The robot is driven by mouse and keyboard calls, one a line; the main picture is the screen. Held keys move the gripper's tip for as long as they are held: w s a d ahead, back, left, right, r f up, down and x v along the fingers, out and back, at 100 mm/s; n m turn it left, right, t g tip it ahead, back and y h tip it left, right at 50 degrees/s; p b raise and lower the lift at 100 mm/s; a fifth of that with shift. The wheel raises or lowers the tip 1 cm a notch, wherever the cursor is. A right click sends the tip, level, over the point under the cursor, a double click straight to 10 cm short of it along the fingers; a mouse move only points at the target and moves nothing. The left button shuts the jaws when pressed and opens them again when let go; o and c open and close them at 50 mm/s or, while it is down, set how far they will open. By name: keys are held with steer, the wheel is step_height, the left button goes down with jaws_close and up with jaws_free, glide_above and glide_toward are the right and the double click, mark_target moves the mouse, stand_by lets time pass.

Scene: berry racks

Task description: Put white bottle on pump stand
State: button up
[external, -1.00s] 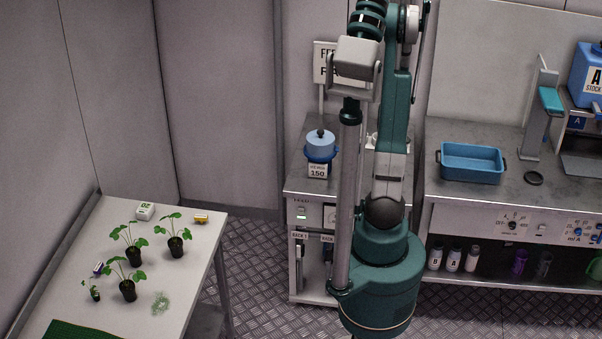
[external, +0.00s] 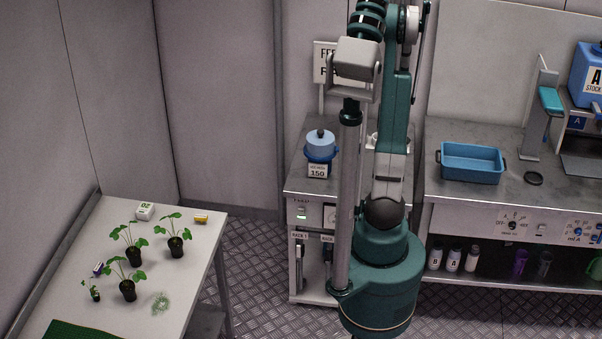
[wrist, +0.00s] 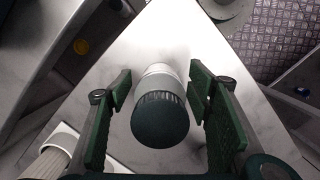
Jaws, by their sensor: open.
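In the wrist view, a white bottle (wrist: 158,76) with a dark green ribbed cap (wrist: 160,120) stands between the two green fingers of my gripper (wrist: 160,88). The fingers are open, with visible gaps on both sides of the bottle. In the external view my arm hides the gripper and most of what is behind it. Small white shapes (external: 372,140) show beside the arm on the back bench; I cannot tell if one is the bottle. I cannot tell for certain which thing is the pump stand.
In the wrist view, a white ribbed cylinder (wrist: 48,163) stands at lower left. The external view shows a blue lidded jar (external: 320,147) on the back bench, a blue tray (external: 472,163) on the right bench, and potted plants (external: 128,288) on the left table.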

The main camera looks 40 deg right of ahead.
steer(key=shift+r, duration=0.2)
steer(key=shift+w+r+p, duration=0.3)
steer(key=shift+r, duration=1.65)
steer(key=shift+w+r+p, duration=0.3)
steer(key=shift+r, duration=1.65)
steer(key=shift+w+r+p, duration=0.3)
steer(key=shift+r, duration=1.65)
steer(key=shift+w+a+r, duration=0.2)
steer(key=shift+a, duration=0.1)
steer(key=w+a+r+t+h, duration=0.1)
steer(key=w+a+r+t, duration=0.15)
steer(key=a+r, duration=0.45)
steer(key=w+a+r+t+h, duration=0.1)
steer(key=w+a+r+t, duration=0.2)
steer(key=a, duration=0.7)
steer(key=a+r+t+y, duration=0.1)
steer(key=a+r, duration=0.2)
steer(key=a, duration=0.7)
steer(key=s+a+r+t+y, duration=0.1)
steer(key=a+r, duration=0.3)
steer(key=a, duration=0.6)
steer(key=shift+r+t, duration=0.15)
steer(key=shift+t, duration=0.6)
